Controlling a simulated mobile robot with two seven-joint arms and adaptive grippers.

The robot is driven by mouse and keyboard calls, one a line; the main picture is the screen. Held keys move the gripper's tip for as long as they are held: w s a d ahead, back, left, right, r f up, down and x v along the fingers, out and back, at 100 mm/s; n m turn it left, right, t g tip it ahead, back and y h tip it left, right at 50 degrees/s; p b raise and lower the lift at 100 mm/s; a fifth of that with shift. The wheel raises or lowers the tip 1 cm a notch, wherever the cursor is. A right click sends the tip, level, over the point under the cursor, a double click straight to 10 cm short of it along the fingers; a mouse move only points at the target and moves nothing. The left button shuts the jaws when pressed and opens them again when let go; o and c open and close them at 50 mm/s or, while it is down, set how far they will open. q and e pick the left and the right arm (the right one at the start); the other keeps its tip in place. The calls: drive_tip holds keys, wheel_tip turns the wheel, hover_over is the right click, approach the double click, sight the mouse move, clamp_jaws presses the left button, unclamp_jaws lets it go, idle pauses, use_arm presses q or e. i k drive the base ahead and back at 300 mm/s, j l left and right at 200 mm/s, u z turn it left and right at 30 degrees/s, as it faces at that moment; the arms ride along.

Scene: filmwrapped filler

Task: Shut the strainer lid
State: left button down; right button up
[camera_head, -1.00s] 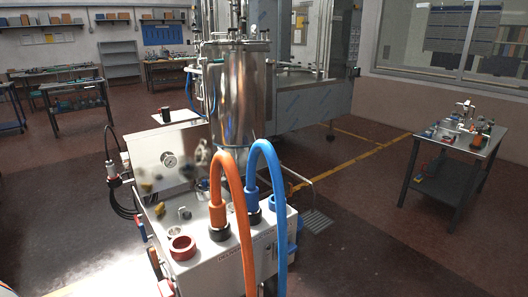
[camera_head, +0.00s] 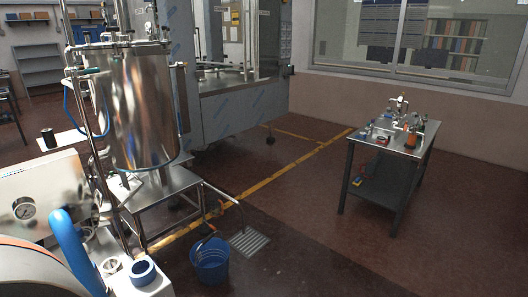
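I cannot make out a strainer or its lid for certain in the head view. A small metal table (camera_head: 372,146) at the right carries a cluster of metal fittings and small parts (camera_head: 399,123), too small to tell apart. A tall shiny steel tank (camera_head: 137,108) with pipes on its top stands at the left. Neither of my grippers is in view.
A white machine panel with a gauge (camera_head: 24,208) and a thick blue hose (camera_head: 74,246) fill the lower left, close to me. A blue bucket (camera_head: 210,262) stands by a floor grate (camera_head: 249,241). The floor (camera_head: 330,245) at centre and lower right is clear.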

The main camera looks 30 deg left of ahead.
sight(101, 211)
drive_tip(key=i+u, duration=0.25)
drive_tip(key=i, duration=0.15)
drive_tip(key=i+l+u, duration=0.2)
drive_tip(key=i, duration=0.2)
drive_tip(key=i+l+u, duration=0.35)
drive_tip(key=i+u, duration=0.25)
drive_tip(key=i+l+u, duration=0.15)
drive_tip(key=u, duration=0.15)
drive_tip(key=i+l+u, duration=0.2)
drive_tip(key=u, duration=0.15)
drive_tip(key=l, duration=0.1)
